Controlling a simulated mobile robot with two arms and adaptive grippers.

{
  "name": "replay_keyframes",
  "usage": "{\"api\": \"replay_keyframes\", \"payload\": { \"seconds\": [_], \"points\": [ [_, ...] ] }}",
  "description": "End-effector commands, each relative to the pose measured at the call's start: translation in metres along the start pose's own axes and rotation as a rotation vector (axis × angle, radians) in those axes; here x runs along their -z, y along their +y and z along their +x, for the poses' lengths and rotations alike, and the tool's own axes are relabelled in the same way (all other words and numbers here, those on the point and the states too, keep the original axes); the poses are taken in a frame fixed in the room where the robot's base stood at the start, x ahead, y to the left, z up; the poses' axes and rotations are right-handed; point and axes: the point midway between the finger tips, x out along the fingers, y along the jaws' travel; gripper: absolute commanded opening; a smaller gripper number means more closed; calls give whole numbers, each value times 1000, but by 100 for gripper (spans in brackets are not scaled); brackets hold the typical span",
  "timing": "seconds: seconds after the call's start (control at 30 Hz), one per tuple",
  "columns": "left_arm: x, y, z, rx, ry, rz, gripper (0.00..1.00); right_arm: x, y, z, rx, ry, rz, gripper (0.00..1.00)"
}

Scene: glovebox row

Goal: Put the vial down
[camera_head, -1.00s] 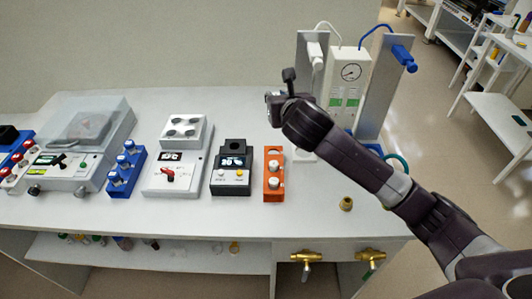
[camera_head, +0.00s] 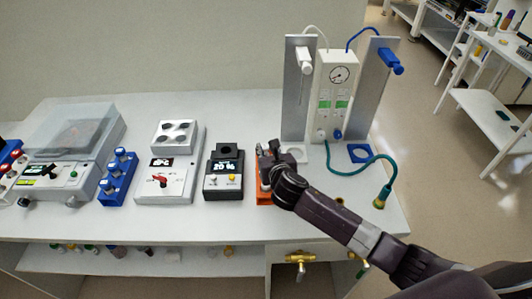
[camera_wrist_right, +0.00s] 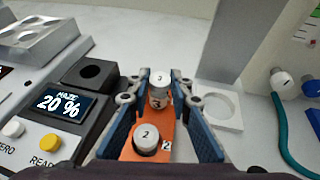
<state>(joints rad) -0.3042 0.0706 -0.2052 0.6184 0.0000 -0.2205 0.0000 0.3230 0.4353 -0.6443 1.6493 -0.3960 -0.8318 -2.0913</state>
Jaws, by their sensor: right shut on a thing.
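The vial (camera_wrist_right: 160,77) has a white cap with a dark number and sits between the fingertips of my right gripper (camera_wrist_right: 158,88) in the right wrist view. The gripper is shut on it. In the head view my right gripper (camera_head: 266,160) is over the orange rack (camera_head: 262,196), hiding most of it. In the wrist view the vial is at the far end of the orange rack (camera_wrist_right: 171,124); I cannot tell whether its base rests in the hole. A second vial (camera_wrist_right: 147,136), capped and marked 2, stands nearer in the rack. My left gripper is not in view.
A black meter (camera_head: 224,178) reading 20 % stands just left of the rack. A white square holder (camera_wrist_right: 219,107) with a round recess lies to the right. The gauge station (camera_head: 335,85) with metal panels stands behind. A green hose (camera_head: 362,168) lies on the right.

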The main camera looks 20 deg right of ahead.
Motion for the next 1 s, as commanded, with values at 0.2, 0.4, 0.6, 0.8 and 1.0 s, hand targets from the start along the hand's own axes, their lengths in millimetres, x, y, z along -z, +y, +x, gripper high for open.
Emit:
{"api": "replay_keyframes", "payload": {
  "seconds": [0.2, 0.4, 0.6, 0.8, 1.0],
  "points": [
    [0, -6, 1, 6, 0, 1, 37, 20, 0, 8, 0, -1, 1, 0],
    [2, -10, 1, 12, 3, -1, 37, 19, 0, 8, 0, -1, 0, 0],
    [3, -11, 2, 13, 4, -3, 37, 22, 0, 10, 0, -1, 0, 25],
    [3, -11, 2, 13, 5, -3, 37, 22, 0, 9, 0, -1, 0, 37],
    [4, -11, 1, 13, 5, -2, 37, 21, 0, 9, 0, -1, 0, 37]
  ]
}}
